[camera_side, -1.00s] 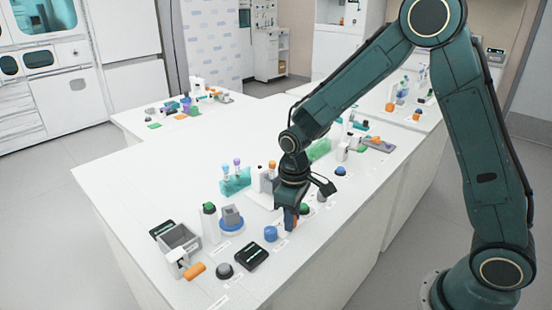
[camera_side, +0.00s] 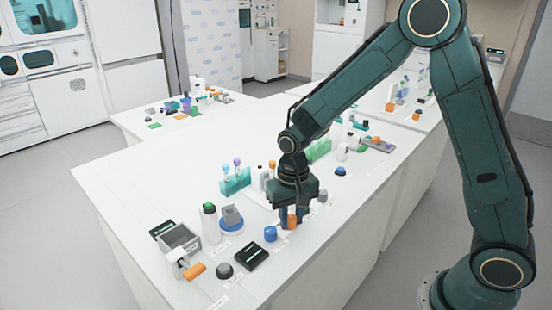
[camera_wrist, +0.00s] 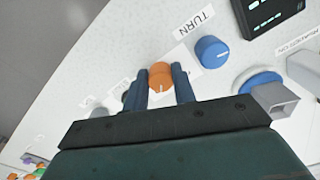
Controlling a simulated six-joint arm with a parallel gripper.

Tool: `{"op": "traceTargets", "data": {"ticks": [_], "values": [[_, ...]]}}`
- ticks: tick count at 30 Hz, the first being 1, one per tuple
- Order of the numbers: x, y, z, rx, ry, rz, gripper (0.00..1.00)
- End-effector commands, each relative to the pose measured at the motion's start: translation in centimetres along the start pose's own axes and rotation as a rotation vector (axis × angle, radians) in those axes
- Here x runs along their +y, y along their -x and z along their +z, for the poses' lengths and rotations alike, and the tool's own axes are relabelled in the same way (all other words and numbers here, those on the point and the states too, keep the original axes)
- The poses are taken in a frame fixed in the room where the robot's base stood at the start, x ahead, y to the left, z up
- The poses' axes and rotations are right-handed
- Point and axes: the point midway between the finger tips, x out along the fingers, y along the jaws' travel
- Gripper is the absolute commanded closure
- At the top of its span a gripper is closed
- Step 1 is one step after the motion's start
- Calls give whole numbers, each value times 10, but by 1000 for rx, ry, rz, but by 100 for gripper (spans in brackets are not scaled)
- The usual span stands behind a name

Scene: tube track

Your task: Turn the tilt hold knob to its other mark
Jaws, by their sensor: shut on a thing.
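An orange knob (camera_wrist: 161,75) stands between the two blue fingers of my gripper (camera_wrist: 161,85) in the wrist view. A short pale line on its top points toward the gripper body. In the side view my gripper (camera_side: 289,215) is low over the bench, shut on the orange knob (camera_side: 292,222), partly covered by the fingers. A blue knob (camera_wrist: 211,52) with a white line stands beside it, near a label reading TURN; it also shows in the side view (camera_side: 270,233). I cannot read a tilt hold label, and the orange knob's marks are hidden or too small.
A green tube rack (camera_side: 235,182) is behind. The bench's front edge is close to the knobs.

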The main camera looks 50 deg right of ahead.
Motion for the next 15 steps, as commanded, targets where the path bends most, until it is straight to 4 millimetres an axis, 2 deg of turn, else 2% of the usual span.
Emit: {"op": "traceTargets", "data": {"ticks": [14,15], "values": [[0,0,-1,3,-20,-2,96],[0,0,-1,3,-20,-2,68]]}}
